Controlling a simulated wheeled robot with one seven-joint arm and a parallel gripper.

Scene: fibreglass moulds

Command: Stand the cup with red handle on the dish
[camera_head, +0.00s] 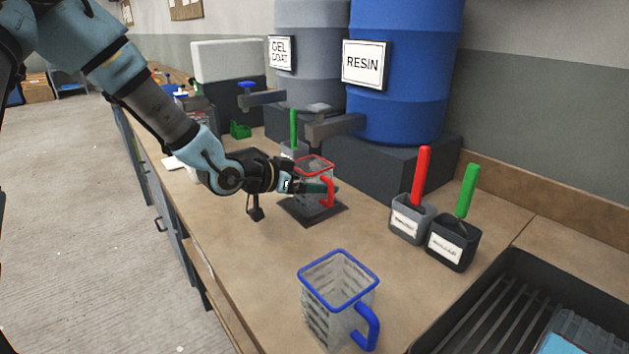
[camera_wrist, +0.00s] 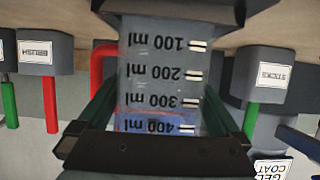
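The clear measuring cup with red rim and red handle (camera_head: 327,194) stands upright over the dark square dish (camera_head: 309,220) on the bench. Its base appears to be on the dish; a small gap cannot be ruled out. My gripper (camera_head: 318,187) reaches in from the left with its green fingers at the cup's sides. In the wrist view the cup (camera_wrist: 160,70), with its scale upside down, fills the space between the fingers, which appear to touch both sides. The red handle (camera_wrist: 97,65) shows left of it, and the dish (camera_wrist: 185,14) lies behind its base.
A blue-handled cup (camera_head: 338,290) stands in front. Two tool pots (camera_head: 410,220) (camera_head: 453,245) and a black ribbed tray (camera_head: 500,300) are to the right. The grey gel coat drum (camera_head: 312,60) and blue resin drum (camera_head: 405,100) stand behind, their taps near the cup.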

